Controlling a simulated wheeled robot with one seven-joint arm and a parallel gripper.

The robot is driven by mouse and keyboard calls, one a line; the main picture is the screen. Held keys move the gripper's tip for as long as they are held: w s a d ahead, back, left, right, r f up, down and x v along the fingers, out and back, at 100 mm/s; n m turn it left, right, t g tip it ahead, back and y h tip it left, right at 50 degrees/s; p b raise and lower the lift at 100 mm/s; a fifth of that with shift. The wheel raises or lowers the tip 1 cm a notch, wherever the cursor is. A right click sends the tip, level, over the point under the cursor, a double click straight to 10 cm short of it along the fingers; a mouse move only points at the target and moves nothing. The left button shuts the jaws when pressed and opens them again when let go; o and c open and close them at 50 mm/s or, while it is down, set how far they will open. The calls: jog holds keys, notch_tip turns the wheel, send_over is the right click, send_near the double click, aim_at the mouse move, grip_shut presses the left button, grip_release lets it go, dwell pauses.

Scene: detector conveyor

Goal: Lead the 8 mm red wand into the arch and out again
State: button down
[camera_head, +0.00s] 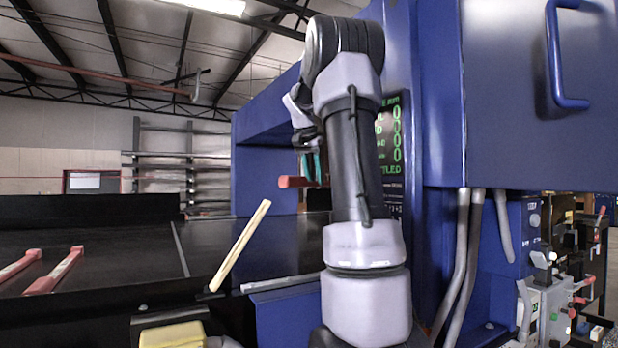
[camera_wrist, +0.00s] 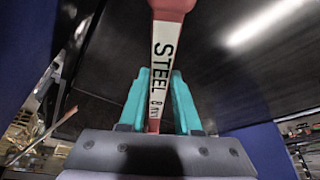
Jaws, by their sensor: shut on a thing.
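My gripper (camera_head: 309,168) has teal fingers and is shut on the red wand (camera_head: 294,182), whose red end sticks out to the left of the fingers. In the wrist view my gripper (camera_wrist: 159,100) pinches the wand (camera_wrist: 163,55), with a white label reading "STEEL 8 m…" and a red end at the top. The blue arch (camera_head: 262,178) spans the dark belt (camera_head: 120,245). The wand is held above the belt at the arch's opening; I cannot tell how far inside it is. My arm hides part of the arch.
Two red-and-white wands (camera_head: 58,270) (camera_head: 18,265) lie on the left side. A pale stick (camera_head: 241,245) stands tilted at the near belt edge. A green-lit display (camera_head: 396,130) is partly behind my arm. A yellow block (camera_head: 172,335) is at the bottom.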

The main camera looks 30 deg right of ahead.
jog(key=w+a, duration=0.2)
jog(key=a, duration=3.7)
jog(key=shift+w+a, duration=0.15)
jog(key=shift+r, duration=0.1)
